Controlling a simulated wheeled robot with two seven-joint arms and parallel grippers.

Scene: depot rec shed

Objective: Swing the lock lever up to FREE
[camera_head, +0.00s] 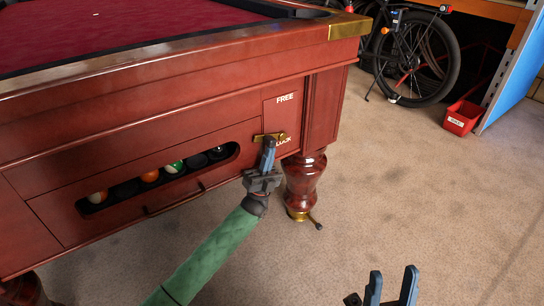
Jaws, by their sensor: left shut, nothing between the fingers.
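The brass lock lever (260,137) is on the red-brown panel (271,112) at the right end of the pool table's side. It lies roughly level, beside the LOCK label (286,141), which is partly covered. The FREE label (285,98) is higher on the same panel. My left gripper (268,147) is shut and empty, with its fingertips just at the lever; it hides part of it, and I cannot tell whether they touch. My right gripper (392,286) is open and empty at the bottom edge, well away from the table.
The ball slot (125,188) with several balls and a handle (174,203) below it lie left of the lever. A turned table leg (304,182) stands just right. A red bin (462,117), bicycle (418,60) and blue board (520,70) are further back. The carpet at right is clear.

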